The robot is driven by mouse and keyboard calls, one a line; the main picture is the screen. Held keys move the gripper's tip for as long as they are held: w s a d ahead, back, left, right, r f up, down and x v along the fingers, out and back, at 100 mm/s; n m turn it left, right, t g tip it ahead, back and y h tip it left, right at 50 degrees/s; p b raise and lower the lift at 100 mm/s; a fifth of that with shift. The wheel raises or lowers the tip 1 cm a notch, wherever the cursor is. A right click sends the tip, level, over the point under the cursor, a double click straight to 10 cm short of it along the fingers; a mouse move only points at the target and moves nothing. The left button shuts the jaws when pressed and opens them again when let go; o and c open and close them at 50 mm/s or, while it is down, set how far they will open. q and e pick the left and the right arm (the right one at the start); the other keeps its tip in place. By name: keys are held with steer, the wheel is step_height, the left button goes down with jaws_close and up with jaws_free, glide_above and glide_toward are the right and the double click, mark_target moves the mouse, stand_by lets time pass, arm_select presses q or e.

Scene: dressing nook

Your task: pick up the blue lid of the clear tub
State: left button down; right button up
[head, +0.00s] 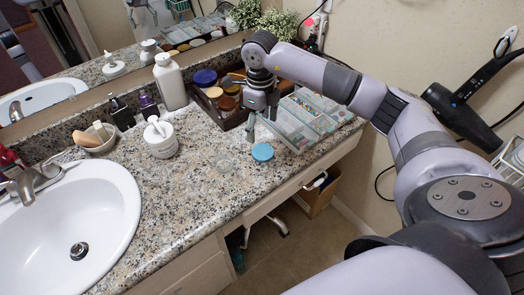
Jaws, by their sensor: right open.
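The blue lid (263,152) is a small round disc near the front edge of the granite counter. It shows from above, and I cannot make out the clear tub beneath or around it. My right gripper (261,132) points down just behind and above the lid, with its fingers apart and nothing seen between them. It appears to be apart from the lid. My left gripper is not in view.
A clear compartment organizer (291,137) stands just right of the lid. A brown tray (232,122) with several jars is behind it. A white jar (161,139), white bottle (170,82) and sink (98,207) lie left. The counter between sink and lid is mostly clear.

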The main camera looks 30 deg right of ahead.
mark_target(261, 151)
step_height(261, 151, down, 10)
steer(key=shift+r+p, duration=0.15)
steer(key=shift+p, duration=0.55)
steer(key=shift+c, duration=0.6)
steer(key=c, duration=0.6)
